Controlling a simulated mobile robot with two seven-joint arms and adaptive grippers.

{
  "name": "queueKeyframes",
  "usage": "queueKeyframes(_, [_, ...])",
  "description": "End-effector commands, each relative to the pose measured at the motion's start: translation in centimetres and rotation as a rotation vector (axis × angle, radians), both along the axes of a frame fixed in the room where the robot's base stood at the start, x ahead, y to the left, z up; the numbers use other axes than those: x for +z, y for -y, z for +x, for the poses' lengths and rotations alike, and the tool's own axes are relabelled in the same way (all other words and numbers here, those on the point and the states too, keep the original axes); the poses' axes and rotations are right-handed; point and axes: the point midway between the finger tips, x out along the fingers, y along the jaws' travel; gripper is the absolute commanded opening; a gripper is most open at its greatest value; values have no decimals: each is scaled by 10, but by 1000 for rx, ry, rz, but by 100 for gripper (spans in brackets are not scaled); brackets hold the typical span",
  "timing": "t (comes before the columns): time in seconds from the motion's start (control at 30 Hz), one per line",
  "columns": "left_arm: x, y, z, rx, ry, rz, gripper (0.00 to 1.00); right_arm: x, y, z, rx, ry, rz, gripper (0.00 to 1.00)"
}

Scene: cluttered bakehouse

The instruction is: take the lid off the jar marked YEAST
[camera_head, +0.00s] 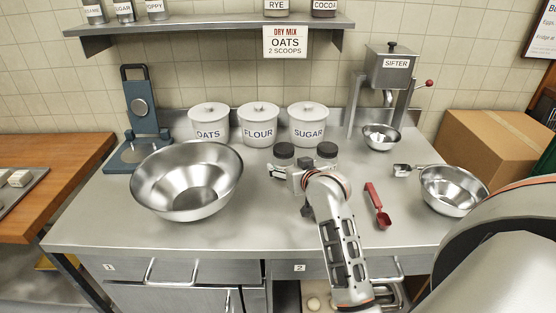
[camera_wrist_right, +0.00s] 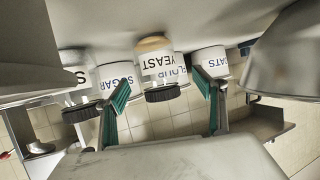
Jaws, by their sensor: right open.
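The YEAST jar (camera_wrist_right: 155,62) shows upside down in the right wrist view, with a clear body, a white label and a black ribbed lid (camera_wrist_right: 162,93). The lid is on the jar. In the head view I take it as the left of two black-lidded jars (camera_head: 283,152); its lower part is hidden by my gripper. My right gripper (camera_head: 279,171) is open and empty in front of it. In the right wrist view its green-padded fingers (camera_wrist_right: 161,80) stand apart, one each side of the jar in the picture; I see no contact. My left gripper is not in view.
A second black-lidded jar (camera_head: 327,151) stands close on the right. White SUGAR (camera_head: 308,124), FLOUR (camera_head: 258,125) and OATS (camera_head: 209,124) canisters stand behind. A large steel bowl (camera_head: 187,180) is left, a red scoop (camera_head: 377,206) right.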

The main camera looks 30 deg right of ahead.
Motion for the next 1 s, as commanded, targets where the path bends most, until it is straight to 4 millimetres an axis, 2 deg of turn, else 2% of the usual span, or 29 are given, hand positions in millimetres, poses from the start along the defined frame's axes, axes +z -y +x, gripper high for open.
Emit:
queueKeyframes(0.1, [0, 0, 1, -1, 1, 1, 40, -4, 3, 11, -1, 0, -3, 70])
queueKeyframes(0.33, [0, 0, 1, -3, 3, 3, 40, -8, 5, 18, 0, 1, -5, 70])
queueKeyframes(0.7, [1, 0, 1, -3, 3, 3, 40, -28, 16, 55, 0, 2, -5, 70])
queueKeyframes(0.97, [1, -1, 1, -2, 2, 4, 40, -29, 17, 57, 0, 2, -6, 70])
queueKeyframes(1.0, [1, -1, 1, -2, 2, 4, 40, -29, 17, 57, 0, 2, -6, 67])
